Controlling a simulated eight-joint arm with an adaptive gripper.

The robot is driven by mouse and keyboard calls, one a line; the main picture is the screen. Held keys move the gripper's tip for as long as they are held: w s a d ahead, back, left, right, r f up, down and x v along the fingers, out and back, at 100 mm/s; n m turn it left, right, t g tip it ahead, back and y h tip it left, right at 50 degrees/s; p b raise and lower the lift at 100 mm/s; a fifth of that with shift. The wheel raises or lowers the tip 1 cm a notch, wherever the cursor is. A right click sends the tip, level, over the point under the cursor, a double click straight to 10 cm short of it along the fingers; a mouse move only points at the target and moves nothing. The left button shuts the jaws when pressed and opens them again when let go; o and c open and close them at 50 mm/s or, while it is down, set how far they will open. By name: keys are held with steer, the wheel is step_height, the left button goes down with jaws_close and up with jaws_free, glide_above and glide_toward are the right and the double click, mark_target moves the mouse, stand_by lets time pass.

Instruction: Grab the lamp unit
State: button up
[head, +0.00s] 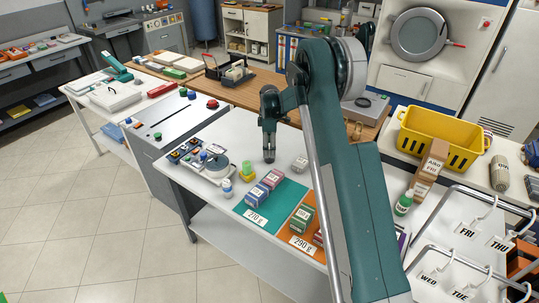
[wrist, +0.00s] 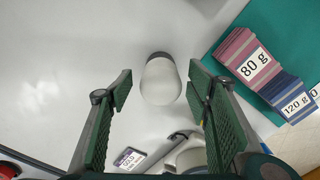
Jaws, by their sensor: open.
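A white, rounded, bulb-shaped piece with a dark grey base, which looks like the lamp unit (wrist: 161,80), is on the pale worktop in the wrist view. It is centred beyond the gap between the fingers of my gripper (wrist: 158,88), with its grey end away from me. My gripper is open, and nothing is between the pads. In the head view my gripper (head: 269,157) points down above the white table (head: 232,128). I cannot clearly pick out the lamp unit there.
Labelled boxes (wrist: 250,62) stand on the teal mat (wrist: 226,22), right of the lamp unit in the wrist view. A device (head: 200,158) with a round pale part is left of my gripper in the head view. A yellow basket (head: 440,139) stands at right.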

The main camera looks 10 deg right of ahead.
steer(key=shift+f, duration=2.6)
steer(key=c, duration=1)
